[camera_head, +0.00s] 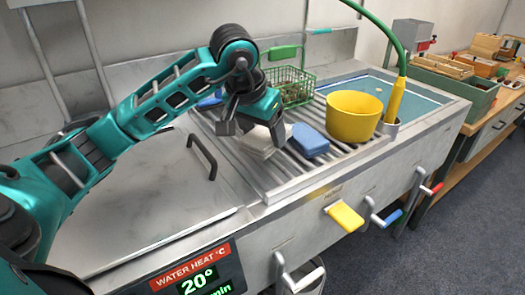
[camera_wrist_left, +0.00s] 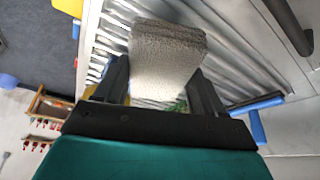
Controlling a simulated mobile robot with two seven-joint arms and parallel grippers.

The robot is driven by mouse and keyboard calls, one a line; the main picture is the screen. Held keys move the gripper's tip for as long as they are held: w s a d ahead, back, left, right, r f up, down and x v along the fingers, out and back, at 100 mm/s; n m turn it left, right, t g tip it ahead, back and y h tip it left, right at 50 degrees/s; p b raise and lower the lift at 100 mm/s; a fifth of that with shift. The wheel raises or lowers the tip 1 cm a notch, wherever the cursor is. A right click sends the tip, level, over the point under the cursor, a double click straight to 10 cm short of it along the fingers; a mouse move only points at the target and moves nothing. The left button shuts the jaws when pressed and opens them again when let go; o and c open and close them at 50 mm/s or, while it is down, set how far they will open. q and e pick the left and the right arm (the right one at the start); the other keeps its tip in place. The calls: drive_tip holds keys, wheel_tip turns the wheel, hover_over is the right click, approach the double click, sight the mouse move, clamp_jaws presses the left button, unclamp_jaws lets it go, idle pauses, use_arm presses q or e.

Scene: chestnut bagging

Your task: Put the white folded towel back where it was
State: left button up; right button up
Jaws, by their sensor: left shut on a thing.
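The white folded towel (camera_head: 262,140) is in my left gripper (camera_head: 250,125), over the left part of the ribbed metal drain rack. In the left wrist view the towel (camera_wrist_left: 167,62) shows as a pale textured slab between the two dark fingers of my left gripper (camera_wrist_left: 165,85). The fingers are shut on it. I cannot tell whether its underside touches the rack. My right gripper is not in view.
A blue sponge-like block (camera_head: 309,140) lies on the rack (camera_head: 285,185) just right of the towel. A yellow pot (camera_head: 353,115) stands further right, and a green wire basket (camera_head: 290,86) behind. A black-handled lid (camera_head: 150,195) is at left.

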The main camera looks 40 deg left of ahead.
use_arm(q)
drive_tip(key=shift+f+b, duration=0.3)
drive_tip(key=shift+f, duration=1.75)
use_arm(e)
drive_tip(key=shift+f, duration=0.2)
use_arm(q)
drive_tip(key=shift+f, duration=0.1)
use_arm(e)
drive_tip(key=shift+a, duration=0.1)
use_arm(q)
drive_tip(key=shift+f, duration=0.15)
drive_tip(key=o, duration=1)
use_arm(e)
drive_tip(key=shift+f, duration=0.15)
use_arm(q)
drive_tip(key=shift+r, duration=0.3)
drive_tip(key=p+v, duration=0.1)
drive_tip(key=v, duration=1.1)
drive_tip(key=shift+p, duration=0.4)
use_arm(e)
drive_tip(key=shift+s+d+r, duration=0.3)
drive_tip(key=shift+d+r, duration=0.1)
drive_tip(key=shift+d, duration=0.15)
